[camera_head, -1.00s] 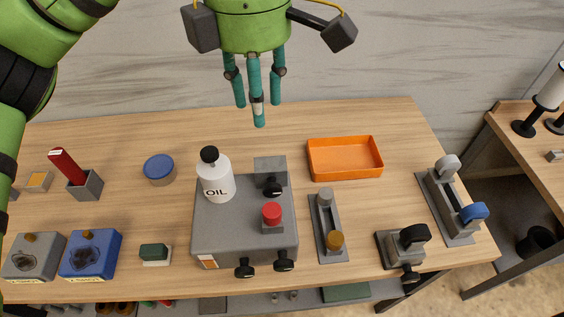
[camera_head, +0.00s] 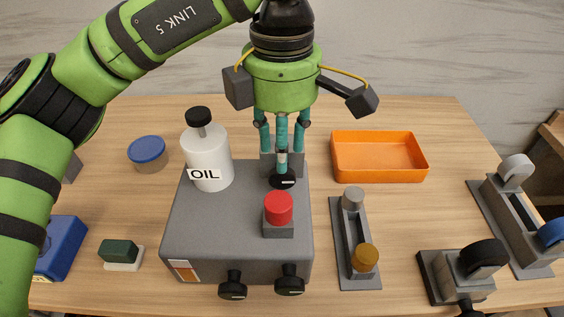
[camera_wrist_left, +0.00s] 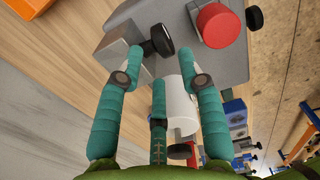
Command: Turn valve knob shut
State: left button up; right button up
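A black knob (camera_head: 283,182) sits on a grey block at the back right of the grey box (camera_head: 208,222). In the left wrist view the black knob (camera_wrist_left: 160,38) stands out from the block (camera_wrist_left: 117,48), just beyond my fingertips. My left gripper (camera_head: 282,160) points down over the knob, its three teal fingers spread. In the wrist view the fingers of my left gripper (camera_wrist_left: 160,62) are apart with nothing held between them. Whether a finger touches the knob, I cannot tell. My right gripper is not in view.
A white oil bottle (camera_head: 207,158) and a red button (camera_head: 278,207) stand close by on the box. Two more black knobs, left (camera_head: 232,284) and right (camera_head: 290,280), are on its front. An orange tray (camera_head: 378,175) is to the right. Clear table lies behind the bottle.

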aim_at(275, 167)
pick_arm(q)
notch_tip(275, 167, down, 3)
jog(key=shift+w+f, duration=0.15)
jog(key=shift+f, duration=0.35)
grip_shut()
jog(key=h+b, duration=0.2)
jog(key=b, duration=0.2)
jog(key=a+f+h+b, duration=0.1)
jog(key=h+b, duration=0.1)
jog(key=b, duration=0.2)
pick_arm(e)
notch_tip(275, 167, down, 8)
pick_arm(q)
jog(key=shift+a+r+h+b, duration=0.2)
jog(key=shift+r+h+b, duration=0.15)
jog(key=shift+h+b, duration=0.6)
jog(key=shift+c, duration=0.3)
grip_release()
jog(key=shift+o, duration=0.3)
jog(key=shift+a+r, duration=0.1)
jog(key=shift+r, duration=0.15)
jog(key=v, duration=1.1)
jog(key=shift+r, duration=0.25)
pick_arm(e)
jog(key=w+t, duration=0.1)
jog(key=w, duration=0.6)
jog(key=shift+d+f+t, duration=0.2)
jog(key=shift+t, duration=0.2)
